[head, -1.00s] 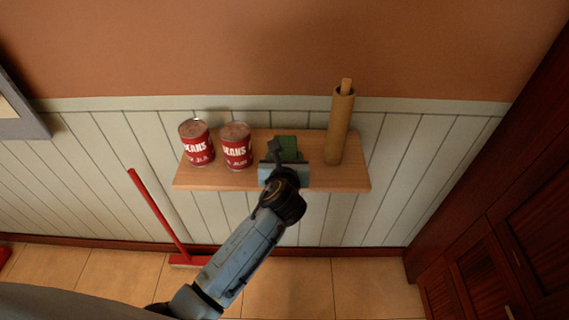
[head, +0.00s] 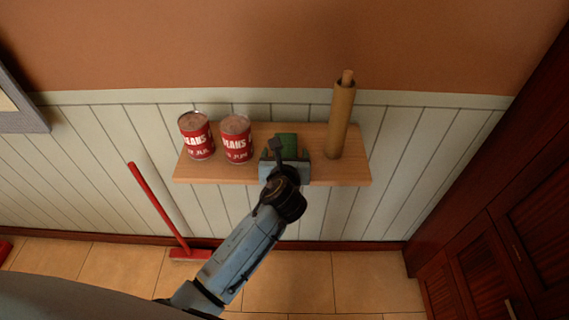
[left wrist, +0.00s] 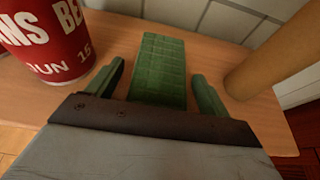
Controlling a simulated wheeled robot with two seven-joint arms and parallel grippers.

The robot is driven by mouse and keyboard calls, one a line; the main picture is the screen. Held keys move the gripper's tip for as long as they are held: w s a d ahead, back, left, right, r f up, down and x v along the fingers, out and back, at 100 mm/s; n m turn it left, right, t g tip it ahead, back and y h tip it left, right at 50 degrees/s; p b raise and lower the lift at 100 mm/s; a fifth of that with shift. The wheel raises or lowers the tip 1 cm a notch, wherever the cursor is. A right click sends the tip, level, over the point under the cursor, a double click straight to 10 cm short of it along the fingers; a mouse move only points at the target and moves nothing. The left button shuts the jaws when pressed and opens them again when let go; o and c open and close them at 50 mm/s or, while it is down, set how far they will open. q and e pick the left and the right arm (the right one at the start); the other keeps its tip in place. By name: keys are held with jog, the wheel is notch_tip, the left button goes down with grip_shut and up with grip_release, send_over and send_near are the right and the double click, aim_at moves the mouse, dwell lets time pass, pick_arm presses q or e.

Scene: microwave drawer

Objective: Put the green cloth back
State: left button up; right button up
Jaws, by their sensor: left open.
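The green cloth (left wrist: 160,72) lies folded in a long, checked block on the wooden shelf (head: 318,172). In the head view the cloth (head: 287,141) shows between a can of beans and a rolling pin, partly hidden by my gripper. My left gripper (left wrist: 158,88) is open, with one finger on each side of the cloth and a gap to each. In the head view the left gripper (head: 285,158) is over the shelf's front edge. My right gripper is not in view.
Two red bean cans (head: 197,136) (head: 237,139) stand left of the cloth. A tall wooden rolling pin (head: 341,118) stands to its right. A red broom (head: 160,208) leans below the shelf. Dark cabinets (head: 478,245) are at the right.

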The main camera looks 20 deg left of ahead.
pick_arm(q)
jog(key=p+v, duration=0.2)
jog(key=v, duration=1)
jog(key=s+a+f+n+g+h, duration=0.15)
jog(key=s+f+n, duration=0.25)
jog(key=f, duration=0.7)
jog(key=s+a+f+n+g+h, duration=0.1)
jog(key=s+f+n+g, duration=0.3)
jog(key=f, duration=0.6)
jog(key=s+a+f+n+g+h, duration=0.1)
jog(key=s+f+n, duration=0.35)
jog(key=f, duration=0.65)
jog(key=s+a+f+n+g, duration=0.1)
jog(key=s+a+f+n, duration=0.2)
jog(key=s+n, duration=0.3)
jog(key=s+a+f+n+g, duration=0.2)
jog(key=s+f+n, duration=0.4)
jog(key=s, duration=0.5)
jog(key=s+a+f+n+g, duration=0.2)
jog(key=s+a+f+n, duration=0.2)
jog(key=s, duration=0.5)
jog(key=shift+s+f+n, duration=0.2)
jog(key=shift+s+n, duration=0.15)
jog(key=shift+n, duration=0.6)
